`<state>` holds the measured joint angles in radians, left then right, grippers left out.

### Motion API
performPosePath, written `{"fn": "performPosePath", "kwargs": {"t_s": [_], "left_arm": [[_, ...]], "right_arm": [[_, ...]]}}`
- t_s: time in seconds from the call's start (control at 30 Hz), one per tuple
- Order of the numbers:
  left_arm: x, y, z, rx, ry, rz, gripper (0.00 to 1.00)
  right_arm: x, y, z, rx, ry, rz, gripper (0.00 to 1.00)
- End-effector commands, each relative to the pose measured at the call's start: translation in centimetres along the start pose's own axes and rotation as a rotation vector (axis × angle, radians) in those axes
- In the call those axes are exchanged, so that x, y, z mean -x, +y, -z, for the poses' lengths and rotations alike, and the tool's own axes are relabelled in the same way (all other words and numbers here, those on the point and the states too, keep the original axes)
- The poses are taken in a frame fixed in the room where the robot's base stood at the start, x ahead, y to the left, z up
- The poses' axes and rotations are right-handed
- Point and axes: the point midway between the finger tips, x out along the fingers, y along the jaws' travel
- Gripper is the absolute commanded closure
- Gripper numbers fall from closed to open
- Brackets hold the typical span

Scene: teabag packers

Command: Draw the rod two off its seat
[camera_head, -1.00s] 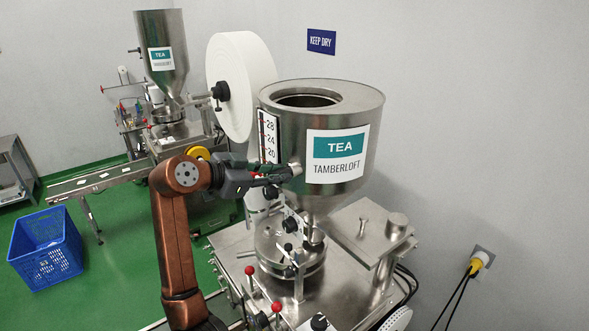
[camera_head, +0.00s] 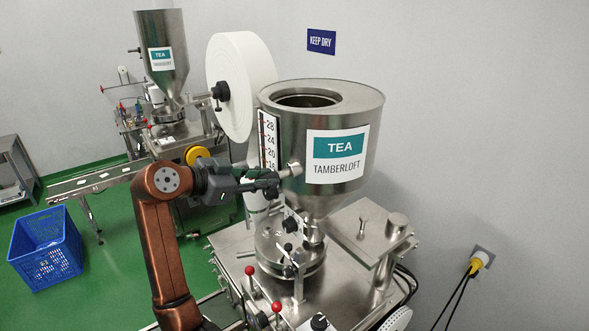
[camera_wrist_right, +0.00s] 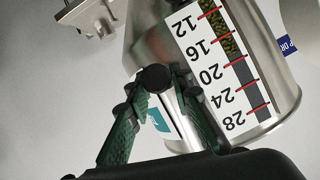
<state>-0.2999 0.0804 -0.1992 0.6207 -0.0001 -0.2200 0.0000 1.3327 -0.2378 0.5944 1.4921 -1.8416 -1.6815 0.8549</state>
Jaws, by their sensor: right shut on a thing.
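My right gripper (camera_head: 276,180) is at the left side of the steel tea hopper (camera_head: 355,103), beside its level scale (camera_head: 267,140). In the right wrist view its two green-sided fingers are shut on the rod, whose round black end (camera_wrist_right: 153,78) shows between the fingertips. In the head view a short steel cylinder (camera_head: 291,171) shows between the fingertips and the hopper wall. I cannot tell whether it is part of the rod or its seat, or whether the rod still sits in the seat. My left gripper is not in view.
Below the hopper is a steel machine top with a round turntable (camera_head: 290,262) and red-knobbed levers (camera_head: 250,271). A white paper roll (camera_head: 240,85) stands behind. A second machine (camera_head: 160,70) and a blue crate (camera_head: 45,247) are at the left.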

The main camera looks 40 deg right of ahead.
Motion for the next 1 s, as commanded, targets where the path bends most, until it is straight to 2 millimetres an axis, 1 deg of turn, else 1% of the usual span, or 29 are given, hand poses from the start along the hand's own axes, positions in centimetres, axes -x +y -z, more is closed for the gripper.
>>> {"fn": "performPosePath", "kwargs": {"t_s": [1.0], "left_arm": [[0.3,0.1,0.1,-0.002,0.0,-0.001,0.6]], "right_arm": [[4.5,0.0,-1.9,0.001,0.0,0.001,1.0]]}}
